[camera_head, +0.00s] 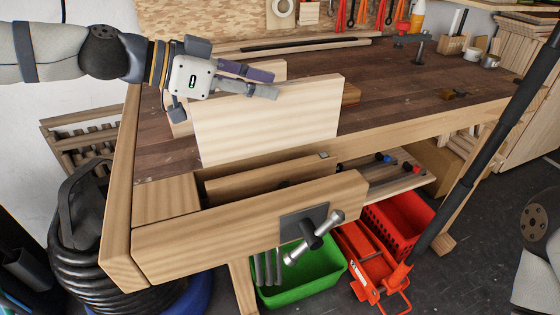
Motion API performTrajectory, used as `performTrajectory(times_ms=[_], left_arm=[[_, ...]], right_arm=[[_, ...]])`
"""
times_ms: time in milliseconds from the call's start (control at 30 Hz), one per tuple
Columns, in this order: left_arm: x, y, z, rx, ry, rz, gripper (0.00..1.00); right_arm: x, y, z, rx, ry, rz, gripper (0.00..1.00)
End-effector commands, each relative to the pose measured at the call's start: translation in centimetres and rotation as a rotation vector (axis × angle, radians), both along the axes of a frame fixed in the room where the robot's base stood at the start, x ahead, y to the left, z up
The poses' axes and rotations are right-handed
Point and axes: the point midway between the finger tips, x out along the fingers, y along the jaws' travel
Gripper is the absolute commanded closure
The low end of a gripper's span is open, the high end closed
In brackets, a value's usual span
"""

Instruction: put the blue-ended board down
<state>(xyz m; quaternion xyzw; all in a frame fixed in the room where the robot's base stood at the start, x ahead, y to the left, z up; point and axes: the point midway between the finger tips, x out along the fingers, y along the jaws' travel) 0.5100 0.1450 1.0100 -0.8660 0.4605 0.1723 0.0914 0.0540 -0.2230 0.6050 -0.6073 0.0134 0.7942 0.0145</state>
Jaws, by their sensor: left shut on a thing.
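A pale wooden board (270,125) stands on its long edge at the front left of the workbench, its broad face toward me. No blue end shows on it. My left gripper (254,83) reaches in from the left and is shut on the board's top edge, with one finger in front and the darker one behind. Whether the lower edge touches the bench top (400,75) is hard to tell. Another pale piece of wood (272,68) shows just behind, mostly hidden by the board and gripper. My right gripper is out of view.
The front vise (250,225) with its metal handle (318,238) lies in front of the board. A small brown block (350,94) is beside its right end. Tins (490,61) stand at the back right. Green (305,280) and red (398,226) crates are below. The bench's middle right is mostly clear.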

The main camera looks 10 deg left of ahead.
Motion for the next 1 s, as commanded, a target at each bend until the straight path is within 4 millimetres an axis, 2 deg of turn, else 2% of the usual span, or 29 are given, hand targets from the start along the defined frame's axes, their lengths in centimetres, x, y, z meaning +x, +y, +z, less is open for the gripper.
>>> performTrajectory(times_ms=[200,367,533,867,900,967,1000], left_arm=[[0.0,0.0,-5.3,-0.002,0.012,0.001,1.0],[0.0,0.0,-7.1,-0.003,0.007,0.0,1.0],[-0.1,0.0,-10.1,-0.001,0.009,0.0,1.0],[0.0,0.0,-10.3,0.0,0.002,0.0,1.0],[-0.1,0.0,-10.3,0.0,0.004,0.0,0.76],[-0.1,0.0,-10.2,0.0,0.003,0.0,0.62],[-0.1,0.0,-10.2,0.0,0.002,0.0,0.6]], right_arm=[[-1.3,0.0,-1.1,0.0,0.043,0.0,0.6],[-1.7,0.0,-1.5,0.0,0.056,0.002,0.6],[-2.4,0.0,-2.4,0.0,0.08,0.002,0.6],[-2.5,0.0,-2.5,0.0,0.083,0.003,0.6],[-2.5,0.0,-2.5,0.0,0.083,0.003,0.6],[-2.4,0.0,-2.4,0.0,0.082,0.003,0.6],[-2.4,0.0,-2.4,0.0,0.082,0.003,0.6]])
